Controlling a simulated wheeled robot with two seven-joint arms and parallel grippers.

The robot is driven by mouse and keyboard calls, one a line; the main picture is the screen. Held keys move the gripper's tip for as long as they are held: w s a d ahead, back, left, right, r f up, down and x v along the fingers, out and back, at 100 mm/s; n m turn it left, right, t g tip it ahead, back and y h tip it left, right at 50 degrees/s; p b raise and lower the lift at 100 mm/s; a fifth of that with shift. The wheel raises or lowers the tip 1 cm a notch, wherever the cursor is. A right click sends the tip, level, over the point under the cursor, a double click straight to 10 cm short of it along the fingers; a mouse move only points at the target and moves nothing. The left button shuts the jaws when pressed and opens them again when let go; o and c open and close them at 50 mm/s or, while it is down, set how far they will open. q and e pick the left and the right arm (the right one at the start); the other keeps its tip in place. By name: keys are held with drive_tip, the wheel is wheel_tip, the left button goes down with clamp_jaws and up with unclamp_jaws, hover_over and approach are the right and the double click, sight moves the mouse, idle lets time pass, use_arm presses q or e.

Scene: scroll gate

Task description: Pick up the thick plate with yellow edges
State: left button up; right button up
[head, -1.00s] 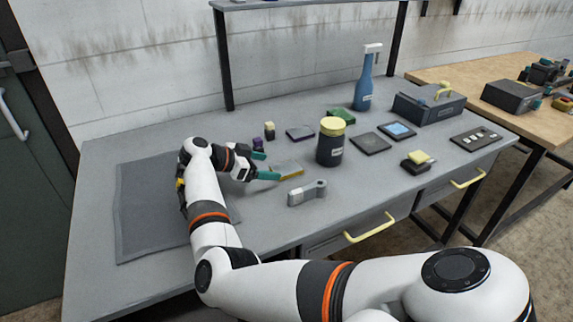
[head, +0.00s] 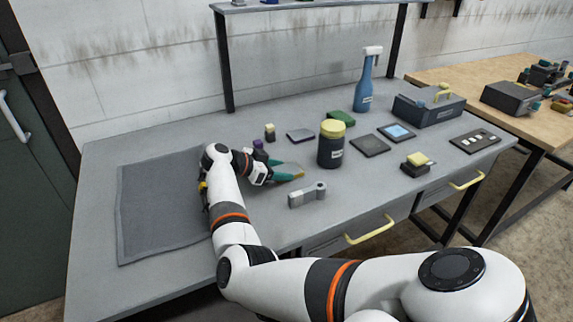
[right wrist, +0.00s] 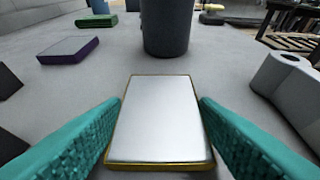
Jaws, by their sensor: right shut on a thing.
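The thick plate with yellow edges (right wrist: 160,122) lies flat on the grey table in the right wrist view. It has a pale grey top and a thin yellow rim. My right gripper (right wrist: 158,112) has its teal fingers along the plate's left and right sides, shut on it. In the head view the right gripper (head: 287,171) is low at the table, and its fingers hide most of the plate (head: 299,171). No lift off the table can be made out. My left gripper is not in view.
A dark jar with a yellow lid (head: 331,150) stands just beyond the plate. A grey lever-like part (head: 307,195) lies on the near side. A purple-edged plate (right wrist: 68,50) lies farther back left. A grey mat (head: 150,215) at the left is clear of objects.

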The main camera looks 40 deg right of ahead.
drive_tip(key=shift+r, duration=0.1)
drive_tip(key=shift+c, duration=1.3)
drive_tip(key=shift+r, duration=0.1)
